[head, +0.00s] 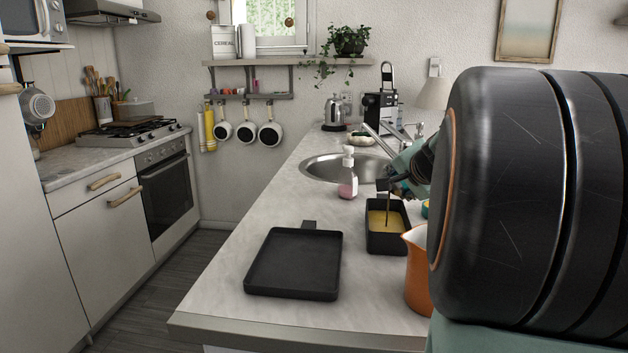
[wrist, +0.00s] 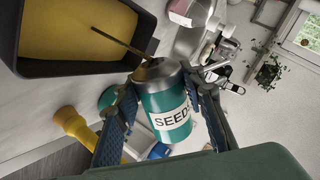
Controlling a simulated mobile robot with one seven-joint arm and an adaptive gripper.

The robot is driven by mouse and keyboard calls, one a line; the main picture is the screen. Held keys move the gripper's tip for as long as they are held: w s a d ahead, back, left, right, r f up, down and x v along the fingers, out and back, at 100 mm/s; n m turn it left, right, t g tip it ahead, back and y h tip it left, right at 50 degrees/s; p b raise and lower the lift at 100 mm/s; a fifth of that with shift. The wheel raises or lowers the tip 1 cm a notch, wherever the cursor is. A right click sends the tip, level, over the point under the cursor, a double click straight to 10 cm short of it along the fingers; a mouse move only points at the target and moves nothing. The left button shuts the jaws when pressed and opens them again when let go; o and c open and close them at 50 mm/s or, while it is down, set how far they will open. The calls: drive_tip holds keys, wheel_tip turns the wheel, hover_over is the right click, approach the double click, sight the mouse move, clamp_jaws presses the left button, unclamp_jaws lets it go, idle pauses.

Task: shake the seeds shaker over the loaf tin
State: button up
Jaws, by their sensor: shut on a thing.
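The black loaf tin (head: 386,244) stands on the counter and holds yellow batter. In the wrist view the tin (wrist: 75,69) is at the upper left. My gripper (head: 392,190) is above the tin. In the wrist view my gripper (wrist: 163,98) is shut on the seeds shaker (wrist: 168,108), a teal can with a SEEDS label and a metal top. The shaker is tipped with its top toward the tin. A thin brown streak (wrist: 122,43) runs from its top to the batter, like falling seeds. In the head view the shaker is mostly hidden by my gripper.
An orange jug (head: 415,275) stands just in front of the tin, partly hidden by my arm. A flat black tray (head: 293,263) lies to the left. A soap bottle (head: 348,175) stands behind, beside the sink (head: 325,168). The counter's front left is clear.

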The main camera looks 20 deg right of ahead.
drive_tip(key=shift+r, duration=0.15)
drive_tip(key=shift+r+p, duration=0.75)
drive_tip(key=shift+f, duration=0.1)
drive_tip(key=shift+f+b, duration=0.75)
drive_tip(key=shift+b, duration=0.2)
drive_tip(key=shift+r+p, duration=0.65)
drive_tip(key=shift+r, duration=0.15)
drive_tip(key=shift+f, duration=0.1)
